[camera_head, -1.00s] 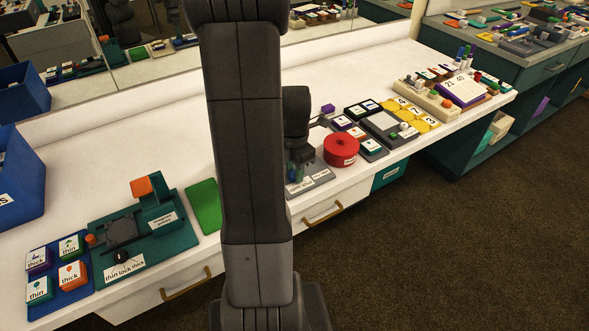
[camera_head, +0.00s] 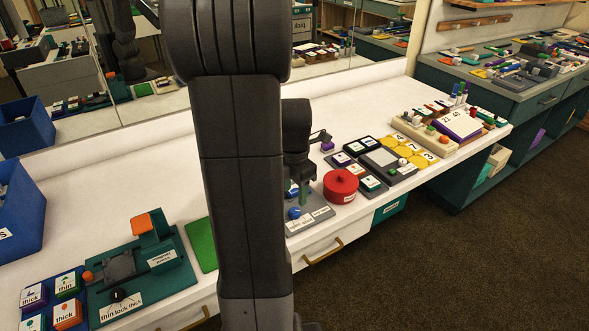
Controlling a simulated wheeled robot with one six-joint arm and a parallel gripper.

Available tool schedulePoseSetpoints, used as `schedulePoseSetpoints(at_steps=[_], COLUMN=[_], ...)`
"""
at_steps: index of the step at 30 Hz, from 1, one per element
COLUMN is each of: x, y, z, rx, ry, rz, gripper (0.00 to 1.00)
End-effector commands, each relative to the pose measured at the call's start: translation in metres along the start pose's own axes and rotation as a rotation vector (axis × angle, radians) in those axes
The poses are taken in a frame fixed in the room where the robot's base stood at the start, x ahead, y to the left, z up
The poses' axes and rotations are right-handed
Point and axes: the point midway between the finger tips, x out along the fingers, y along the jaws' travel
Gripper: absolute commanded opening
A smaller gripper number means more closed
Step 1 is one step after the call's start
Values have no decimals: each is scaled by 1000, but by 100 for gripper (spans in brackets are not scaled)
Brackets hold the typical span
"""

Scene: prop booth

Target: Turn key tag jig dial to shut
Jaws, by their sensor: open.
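A grey board (camera_head: 318,214) lies on the white counter just right of my arm, partly hidden by it. It carries a blue knob (camera_head: 294,213) and pale labels too small to read; I cannot tell whether it is the key tag jig. My gripper (camera_head: 297,190) points down over this board, above and close to the knob, and is open. The arm hides part of it, and I cannot tell whether it touches anything. At left, a green board (camera_head: 185,279) has a black dial (camera_head: 118,295) above a label reading thin, lock, thick.
A red round container (camera_head: 341,187) stands close right of my gripper, with labelled tiles (camera_head: 372,184) beyond it. A purple block (camera_head: 327,146) sits behind. A green mat (camera_head: 201,244) lies left of my arm. Blue bins (camera_head: 25,215) stand far left.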

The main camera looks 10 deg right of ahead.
Motion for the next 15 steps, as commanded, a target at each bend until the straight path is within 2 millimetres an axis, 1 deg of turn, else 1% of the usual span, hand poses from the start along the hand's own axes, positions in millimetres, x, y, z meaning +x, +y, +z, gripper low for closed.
schedulePoseSetpoints(at_steps=[1,6,10,15], x=[-15,-48,-64,-72], y=[1,0,1,0], z=[1,0,0,0], rx=[0,0,0,0], ry=[-4,-2,-2,-1], rz=[5,3,2,1], gripper=[50,50,50,50])
